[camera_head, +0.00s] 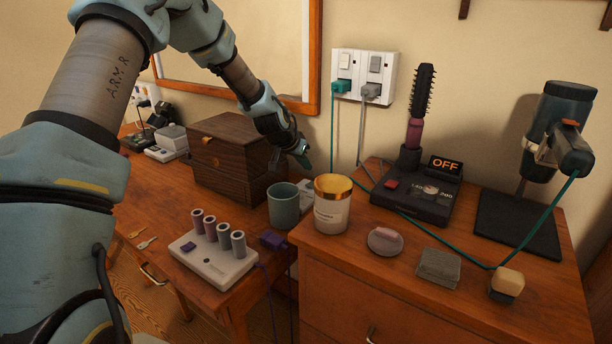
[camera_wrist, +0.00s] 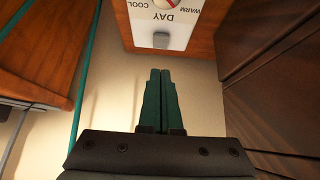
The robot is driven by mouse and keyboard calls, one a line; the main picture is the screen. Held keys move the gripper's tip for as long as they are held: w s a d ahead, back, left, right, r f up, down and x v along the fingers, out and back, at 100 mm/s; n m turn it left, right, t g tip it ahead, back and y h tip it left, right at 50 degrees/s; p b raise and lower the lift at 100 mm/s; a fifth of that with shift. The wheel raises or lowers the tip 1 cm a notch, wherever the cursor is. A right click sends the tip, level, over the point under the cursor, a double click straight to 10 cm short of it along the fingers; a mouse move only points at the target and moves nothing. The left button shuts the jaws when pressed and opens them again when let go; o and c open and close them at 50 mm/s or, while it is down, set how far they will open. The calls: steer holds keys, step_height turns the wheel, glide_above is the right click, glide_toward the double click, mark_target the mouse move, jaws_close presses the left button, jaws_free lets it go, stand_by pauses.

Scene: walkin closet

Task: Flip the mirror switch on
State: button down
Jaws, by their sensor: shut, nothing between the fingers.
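A white control panel (camera_wrist: 163,25) with a dial and the words DAY, WARM and COOL lies on the desk. It appears upside down in the wrist view. A small grey switch (camera_wrist: 161,40) sits on its edge nearest my fingers; I cannot tell its position. In the head view the panel (camera_head: 306,187) is mostly hidden behind the mug. My gripper (camera_head: 306,164) hangs over the desk, between the dark wooden box and the dresser. Its green fingers (camera_wrist: 159,73) are together and empty, pointing towards the switch and apart from it. The wood-framed mirror (camera_head: 270,50) is on the wall behind.
The dark wooden box (camera_head: 228,165) stands left of my gripper. A green mug (camera_head: 283,204) and a gold-lidded candle (camera_head: 332,206) stand in front. The dresser (camera_head: 350,262) is to the right. A wall plate (camera_head: 388,63) with cords (camera_head: 332,125) is behind.

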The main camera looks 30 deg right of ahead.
mark_target(309, 185)
steer(key=shift+w+d+f+p, duration=0.1)
steer(key=shift+f+p, duration=0.3)
steer(key=shift+f, duration=0.9)
steer(key=shift+w+d+f+p, duration=0.1)
steer(key=shift+f+p, duration=0.25)
steer(key=shift+f, duration=0.95)
steer(key=shift+a+f+b, duration=0.15)
steer(key=shift+f+b, duration=0.45)
steer(key=shift+b, duration=0.6)
steer(key=shift+s+r+h, duration=0.1)
steer(key=shift+r+h, duration=0.05)
steer(key=shift+h, duration=0.25)
steer(key=shift+r, duration=0.2)
steer(key=shift+r+p, duration=0.4)
steer(key=shift+r, duration=0.3)
